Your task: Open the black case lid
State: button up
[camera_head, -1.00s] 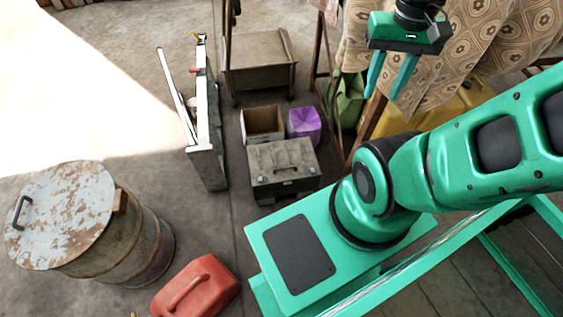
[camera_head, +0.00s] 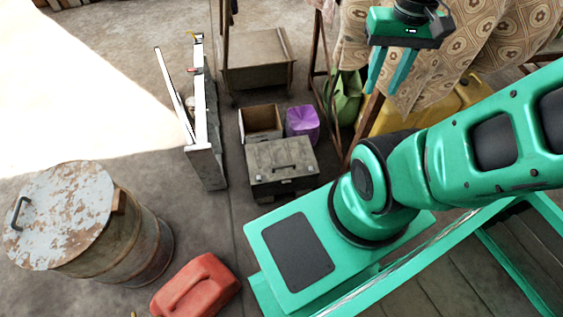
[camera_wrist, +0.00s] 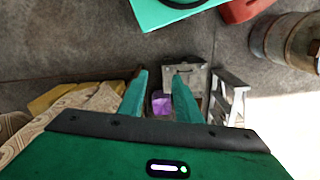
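The black case (camera_head: 282,168) is a dark grey, worn box with a handle on its top, and its lid is shut. It stands on the floor in the middle of the head view, just beyond my base. In the wrist view the case (camera_wrist: 186,74) shows beyond the fingers, slightly right of centre. My gripper (camera_head: 388,88) hangs at the upper right of the head view, in front of the patterned cloth. Its two green fingers are apart with nothing between them. It is well away from the case. In the wrist view the gripper (camera_wrist: 161,105) points toward the floor.
An open box (camera_head: 261,137) and a purple container (camera_head: 302,123) stand right behind the case. A folded stepladder (camera_head: 203,130) is to its left. A red jerrycan (camera_head: 195,287) and rusty barrel (camera_head: 120,245) stand lower left. A wooden chest (camera_head: 257,75) is farther back.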

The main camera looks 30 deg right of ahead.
jog(key=w+d+f+n+h, duration=0.1)
jog(key=w+f+n, duration=0.2)
jog(key=w, duration=0.4)
jog(key=w+d+f+n, duration=0.2)
jog(key=w+f, duration=0.1)
jog(key=w, duration=0.3)
jog(key=n+g+y, duration=0.2)
jog(key=n, duration=1.4)
send_over(283, 162)
jog(key=s+a, duration=0.1)
jog(key=w+d+f+x, duration=0.1)
jog(key=w+x, duration=0.2)
jog(key=x, duration=1.3)
jog(key=w+d+x, duration=0.2)
jog(key=w+x, duration=0.1)
jog(key=x, duration=1.3)
jog(key=w+d+f+x, duration=0.1)
jog(key=w+x, duration=0.2)
jog(key=x, duration=2.3)
jog(key=shift+d, duration=0.1)
grip_shut()
